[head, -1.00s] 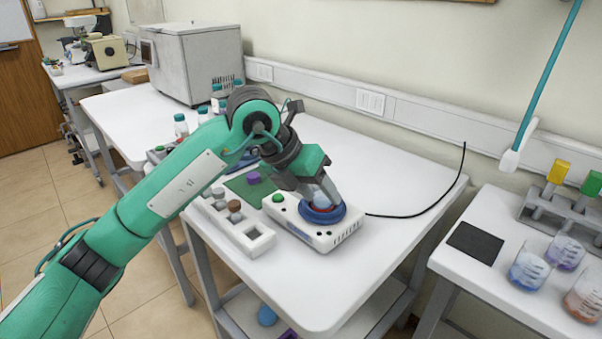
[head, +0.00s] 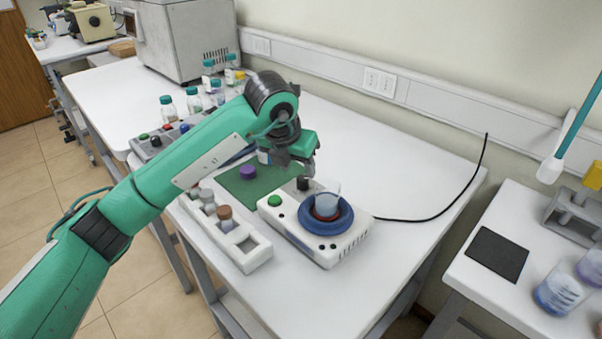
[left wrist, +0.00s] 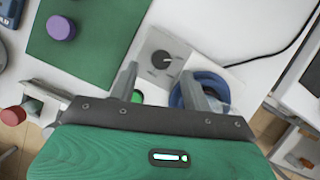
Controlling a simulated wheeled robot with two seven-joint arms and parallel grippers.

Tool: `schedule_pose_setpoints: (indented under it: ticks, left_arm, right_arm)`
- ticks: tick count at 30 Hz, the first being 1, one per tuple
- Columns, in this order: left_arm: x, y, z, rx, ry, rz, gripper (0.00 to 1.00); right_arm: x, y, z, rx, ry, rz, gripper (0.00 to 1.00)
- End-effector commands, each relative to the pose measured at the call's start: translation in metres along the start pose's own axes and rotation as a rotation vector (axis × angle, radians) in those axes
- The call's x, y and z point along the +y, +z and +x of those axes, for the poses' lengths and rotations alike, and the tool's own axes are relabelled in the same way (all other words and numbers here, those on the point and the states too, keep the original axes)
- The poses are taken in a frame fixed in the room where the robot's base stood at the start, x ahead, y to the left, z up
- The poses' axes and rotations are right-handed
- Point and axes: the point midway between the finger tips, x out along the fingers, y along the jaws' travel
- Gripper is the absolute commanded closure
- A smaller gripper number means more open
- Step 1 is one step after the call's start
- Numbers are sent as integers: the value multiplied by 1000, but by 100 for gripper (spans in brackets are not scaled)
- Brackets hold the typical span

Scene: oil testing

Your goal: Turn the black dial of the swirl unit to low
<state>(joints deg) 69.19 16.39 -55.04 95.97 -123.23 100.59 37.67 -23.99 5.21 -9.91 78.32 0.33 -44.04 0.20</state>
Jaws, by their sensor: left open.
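The swirl unit (head: 283,222) is a white box with a green knob (head: 274,201) on its top and a blue ring (head: 344,221). A small clear cup (head: 327,203) with reddish contents stands in the ring. The black dial (head: 302,183) sits at the unit's back corner; in the left wrist view the dial (left wrist: 161,59) shows on a grey plate. My left gripper (left wrist: 158,74) is open and empty above the unit. In the left wrist view the dial lies between its fingertips, apart from both. My right gripper is not in view.
A white rack (head: 245,253) with capped vials stands left of the unit. A green mat (head: 262,192) carries a purple-capped thing (head: 248,172). A black cable (head: 430,218) runs right from the unit. Bottles (head: 193,101) stand behind my arm. The table's right part is clear.

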Motion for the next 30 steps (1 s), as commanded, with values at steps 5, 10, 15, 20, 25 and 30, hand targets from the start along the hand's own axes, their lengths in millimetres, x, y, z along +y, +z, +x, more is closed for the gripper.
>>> schedule_pose_setpoints:
  ticks: [5,10,15,20,25,30]
  left_arm:
    - [0,0,30,1,-1,-1,52]
    - [0,0,45,0,-1,0,52]
    - [0,0,49,-1,0,0,52]
    - [0,0,48,-1,0,0,52]
    - [0,0,48,-1,0,0,83]
    - [0,0,48,-1,-1,1,96]
  right_arm:
    - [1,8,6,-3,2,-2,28]
    - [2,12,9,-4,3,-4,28]
    - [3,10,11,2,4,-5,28]
    - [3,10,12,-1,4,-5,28]
    - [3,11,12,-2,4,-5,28]
    - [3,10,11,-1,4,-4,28]
